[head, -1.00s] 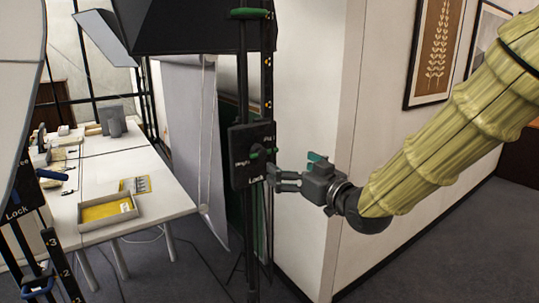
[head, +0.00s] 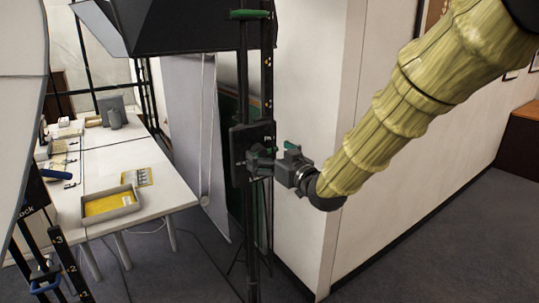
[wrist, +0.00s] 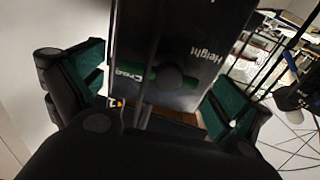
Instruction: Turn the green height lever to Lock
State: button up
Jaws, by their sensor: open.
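The black lever panel (head: 236,145) is on a black upright post in the head view. In the wrist view the panel (wrist: 190,42) fills the middle, with "Height" printed on it and other lettering partly covered. The green height lever (wrist: 150,74) lies across a dark round hub there; a black rod partly covers it. In the head view my gripper hides the lever. My gripper (head: 252,163) is at the front of the panel, its fingers open. In the wrist view its teal-padded fingers stand on both sides of the lever; I cannot tell whether they touch it.
A white table (head: 110,165) with a yellow-lined tray (head: 110,204) stands to the left. A second stand (head: 45,265) is at the lower left. A white wall corner (head: 315,120) is close behind my gripper.

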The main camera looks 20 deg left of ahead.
jog(key=shift+c, duration=0.4)
jog(key=c, duration=0.7)
jog(key=shift+s+d+r, duration=0.1)
jog(key=shift+r, duration=0.05)
jog(key=c, duration=0.3)
